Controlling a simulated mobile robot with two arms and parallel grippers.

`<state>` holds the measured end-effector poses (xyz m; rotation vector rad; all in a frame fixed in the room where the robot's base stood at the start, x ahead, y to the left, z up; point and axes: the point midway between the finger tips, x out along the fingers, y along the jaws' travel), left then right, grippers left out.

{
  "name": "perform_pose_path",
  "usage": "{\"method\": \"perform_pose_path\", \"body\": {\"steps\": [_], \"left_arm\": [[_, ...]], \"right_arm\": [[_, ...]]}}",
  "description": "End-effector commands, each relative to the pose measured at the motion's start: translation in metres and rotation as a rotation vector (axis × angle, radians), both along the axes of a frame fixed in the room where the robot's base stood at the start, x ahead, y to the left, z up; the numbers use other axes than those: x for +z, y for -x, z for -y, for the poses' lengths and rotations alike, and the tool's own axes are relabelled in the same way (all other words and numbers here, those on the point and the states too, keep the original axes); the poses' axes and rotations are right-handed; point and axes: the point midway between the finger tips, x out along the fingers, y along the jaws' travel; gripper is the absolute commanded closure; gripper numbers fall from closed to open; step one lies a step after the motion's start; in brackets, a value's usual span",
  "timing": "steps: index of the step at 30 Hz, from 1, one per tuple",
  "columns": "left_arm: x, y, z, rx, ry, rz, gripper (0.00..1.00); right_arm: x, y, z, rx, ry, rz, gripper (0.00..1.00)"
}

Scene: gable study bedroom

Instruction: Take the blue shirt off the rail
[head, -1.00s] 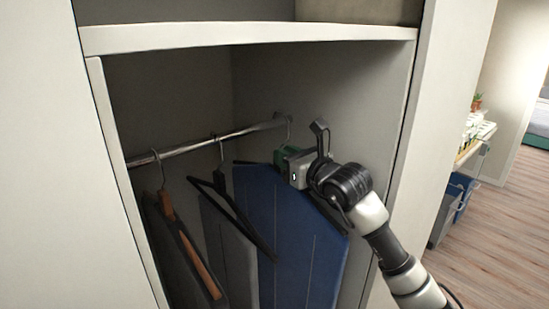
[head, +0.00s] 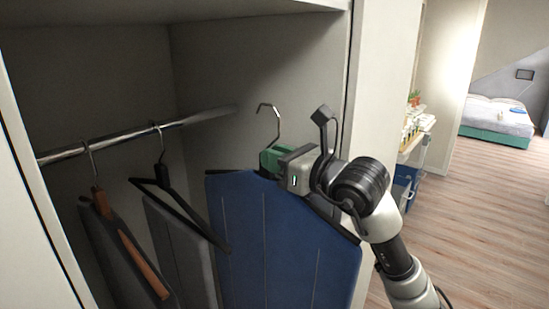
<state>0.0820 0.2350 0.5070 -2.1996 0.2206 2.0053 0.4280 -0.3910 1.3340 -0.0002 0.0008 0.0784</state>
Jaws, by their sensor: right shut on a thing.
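The blue shirt (head: 268,240) hangs on a dark hanger with a bare metal hook (head: 271,120). My right gripper (head: 277,160) is shut on the hanger's neck, just above the shirt. The hook stands to the right of the rail (head: 130,137) and looks clear of it. The shirt hangs upright at the wardrobe's right side, partly in front of its side wall. My left gripper is not in view.
A grey garment on a black hanger (head: 190,205) and a dark garment on a hanger with a wooden bar (head: 143,262) hang from the rail. A shelf (head: 200,8) runs above. The wardrobe's right edge (head: 362,95) is close to my arm. Open wooden floor lies at the right.

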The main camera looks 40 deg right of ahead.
Motion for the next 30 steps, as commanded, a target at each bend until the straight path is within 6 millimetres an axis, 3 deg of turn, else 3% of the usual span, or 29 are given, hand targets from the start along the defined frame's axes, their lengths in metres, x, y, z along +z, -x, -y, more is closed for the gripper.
{"method": "perform_pose_path", "body": {"steps": [30], "left_arm": [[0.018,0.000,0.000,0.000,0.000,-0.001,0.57]], "right_arm": [[0.025,0.000,0.000,0.000,0.000,0.003,1.00]]}}
